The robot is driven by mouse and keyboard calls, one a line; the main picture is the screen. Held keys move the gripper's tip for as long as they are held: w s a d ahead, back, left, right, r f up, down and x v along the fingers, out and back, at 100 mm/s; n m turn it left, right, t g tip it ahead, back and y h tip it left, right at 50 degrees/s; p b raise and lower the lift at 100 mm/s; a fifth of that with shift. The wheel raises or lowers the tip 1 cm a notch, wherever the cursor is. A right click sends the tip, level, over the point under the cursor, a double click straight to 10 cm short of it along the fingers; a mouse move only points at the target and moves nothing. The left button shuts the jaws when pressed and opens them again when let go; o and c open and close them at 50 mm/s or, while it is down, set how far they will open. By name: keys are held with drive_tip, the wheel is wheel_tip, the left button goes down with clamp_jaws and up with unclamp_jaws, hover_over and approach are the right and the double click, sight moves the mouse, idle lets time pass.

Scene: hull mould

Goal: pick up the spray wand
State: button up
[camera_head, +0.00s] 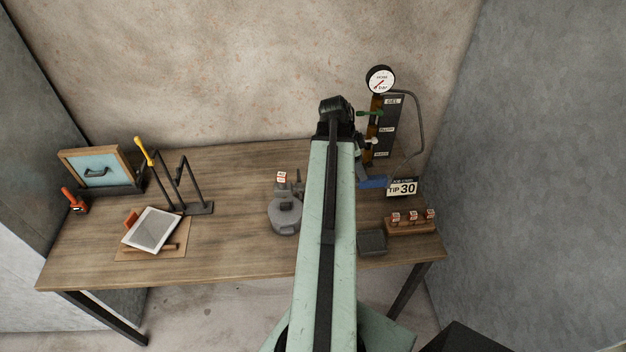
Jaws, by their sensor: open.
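A blue-handled piece (373,182), which looks like the spray wand, is at the back right of the table, just right of my raised arm. A grey hose (421,125) loops from the gauge panel down towards it. Its left end runs close to or behind my arm, so I cannot tell its full shape or how it is held. My pale green arm stands up through the middle of the view, with a dark joint at its top. My gripper is hidden behind the arm.
A dial gauge (380,79) tops the valve panel (389,125). A TIP 30 sign (402,188), wooden tip block (410,226), dark tray (372,242) and grey pot (286,213) are nearby. The table's middle left is clear.

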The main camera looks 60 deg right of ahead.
drive_tip(key=shift+b+x, duration=1.4)
drive_tip(key=b+x, duration=0.4)
drive_tip(key=x, duration=0.1)
drive_tip(key=shift+s+f+b, duration=0.1)
drive_tip(key=shift+s+b, duration=0.05)
drive_tip(key=shift+b, duration=0.2)
clamp_jaws()
